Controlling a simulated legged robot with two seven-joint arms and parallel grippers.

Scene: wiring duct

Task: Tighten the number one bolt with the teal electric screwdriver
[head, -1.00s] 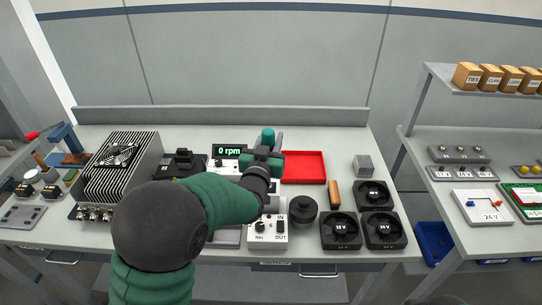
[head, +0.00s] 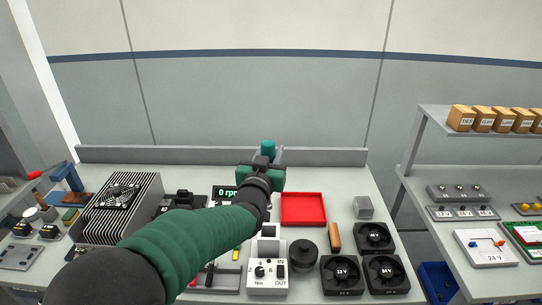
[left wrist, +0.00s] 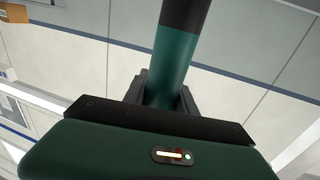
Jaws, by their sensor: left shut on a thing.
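My left gripper (head: 266,168) is shut on the teal electric screwdriver (head: 268,146), and its arm reaches across the table. In the head view the screwdriver's top end sticks up above the gripper, against the back rail. In the left wrist view the teal body and dark end of the screwdriver (left wrist: 178,65) stand between the dark fingers (left wrist: 164,92). The screwdriver's tip is hidden behind my gripper. I cannot make out the number one bolt in either view. My right gripper is not in view.
A red tray (head: 303,210) lies right of my arm. A display reading 0 rpm (head: 224,191) is partly hidden by the arm. A white torque box (head: 265,275), a black round knob (head: 303,254) and several fans (head: 342,275) sit in front. A finned heat sink (head: 122,210) is at left.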

